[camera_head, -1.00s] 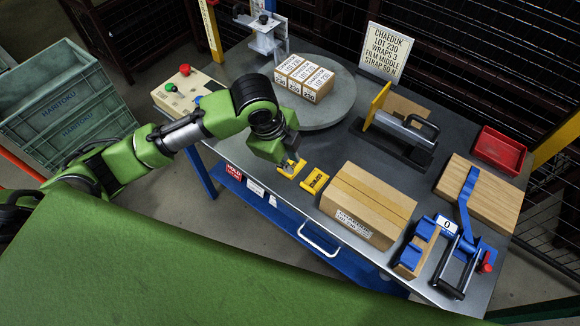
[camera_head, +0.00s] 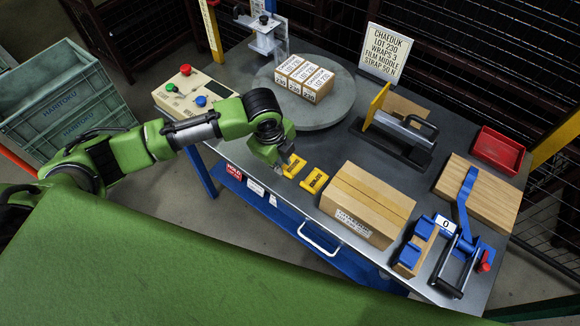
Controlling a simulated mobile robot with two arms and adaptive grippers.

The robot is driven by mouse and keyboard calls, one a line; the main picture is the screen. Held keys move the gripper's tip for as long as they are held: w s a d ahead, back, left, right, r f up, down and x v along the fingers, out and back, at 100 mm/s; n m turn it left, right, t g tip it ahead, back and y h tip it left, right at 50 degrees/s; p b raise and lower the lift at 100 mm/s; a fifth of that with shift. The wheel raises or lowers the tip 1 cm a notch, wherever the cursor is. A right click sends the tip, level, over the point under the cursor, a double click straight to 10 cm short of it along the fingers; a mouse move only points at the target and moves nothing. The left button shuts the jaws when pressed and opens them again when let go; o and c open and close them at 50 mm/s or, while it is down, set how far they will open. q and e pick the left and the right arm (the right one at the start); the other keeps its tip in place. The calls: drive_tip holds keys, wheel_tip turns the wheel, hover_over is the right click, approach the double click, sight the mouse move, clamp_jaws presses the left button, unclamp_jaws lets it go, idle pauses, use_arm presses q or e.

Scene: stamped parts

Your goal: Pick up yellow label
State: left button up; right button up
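Two yellow pieces with dark marks lie at the front edge of the grey table. I take them as labels; the print is too small to read. The right yellow label (camera_head: 314,181) is fully in view. The left yellow label (camera_head: 294,166) is beside my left gripper (camera_head: 284,160), which partly covers it. My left gripper points down at the table's front edge, and its fingers are small and dark. I cannot tell whether they are open or shut, or whether they touch the label. My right gripper is not in view.
A cardboard box (camera_head: 367,204) stands just right of the labels. Behind are a round turntable (camera_head: 341,108) with small cartons (camera_head: 303,76) and a button box (camera_head: 191,97). A sealing tool (camera_head: 405,134), red tray (camera_head: 497,151) and blue-handled device (camera_head: 462,255) are farther right.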

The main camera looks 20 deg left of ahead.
sight(285, 173)
use_arm(q)
drive_tip(key=f, duration=0.4)
drive_tip(key=shift+w+d, duration=0.15)
drive_tip(key=shift+w, duration=0.15)
drive_tip(key=c, duration=0.3)
